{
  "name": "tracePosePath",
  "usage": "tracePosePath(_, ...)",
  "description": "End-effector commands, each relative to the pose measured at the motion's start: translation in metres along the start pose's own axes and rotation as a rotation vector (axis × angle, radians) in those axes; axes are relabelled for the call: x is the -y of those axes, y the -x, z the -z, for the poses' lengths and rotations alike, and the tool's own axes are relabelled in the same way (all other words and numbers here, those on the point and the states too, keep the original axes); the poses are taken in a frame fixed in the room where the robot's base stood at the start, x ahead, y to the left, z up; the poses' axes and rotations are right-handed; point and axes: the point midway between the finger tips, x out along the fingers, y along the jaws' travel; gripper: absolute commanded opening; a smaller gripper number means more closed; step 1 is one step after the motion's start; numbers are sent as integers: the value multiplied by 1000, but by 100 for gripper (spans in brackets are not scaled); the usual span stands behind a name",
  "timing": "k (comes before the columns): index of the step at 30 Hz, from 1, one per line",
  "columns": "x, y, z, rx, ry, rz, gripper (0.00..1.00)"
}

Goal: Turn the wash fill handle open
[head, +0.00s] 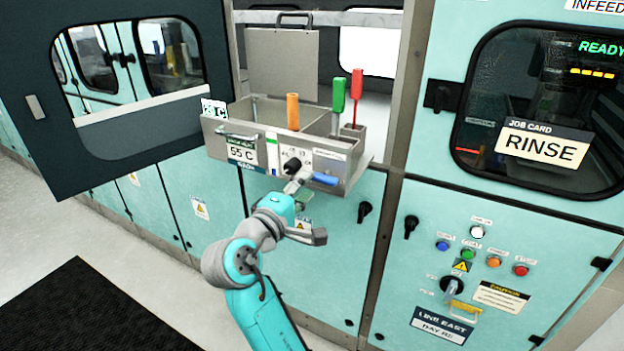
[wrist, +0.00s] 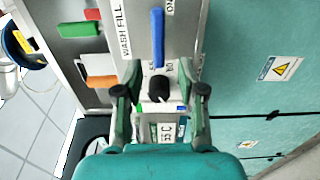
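The wash fill handle is a blue lever (head: 325,179) on the front of the grey metal tub, lying roughly horizontal at the panel's right. In the wrist view the blue lever (wrist: 158,40) stands upright in the picture beside the "WASH FILL" label, just beyond my fingers. My gripper (wrist: 161,92) is open, its fingers apart on either side of a black knob (wrist: 159,89). No contact with the lever shows. In the head view my gripper (head: 300,190) is just in front of the panel, below the knob (head: 292,165), and partly hides that area.
Orange (head: 292,112), green (head: 339,95) and red (head: 357,84) handles stand up from the tub (head: 222,142). A dark open door (head: 40,110) stands at left. At right is a control panel with coloured buttons and a rotary switch (head: 452,287). The floor at left is clear around a black mat (head: 80,310).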

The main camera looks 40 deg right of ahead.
Motion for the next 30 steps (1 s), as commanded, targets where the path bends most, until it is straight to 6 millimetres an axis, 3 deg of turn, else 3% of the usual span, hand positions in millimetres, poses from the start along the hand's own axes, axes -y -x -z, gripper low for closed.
tracePosePath(6, 0, 43, 1, -5, 0, 0, 40)
tracePosePath(12, 0, 65, 1, -2, 1, 0, 40)
tracePosePath(30, 0, 71, 0, -1, 0, 0, 40)
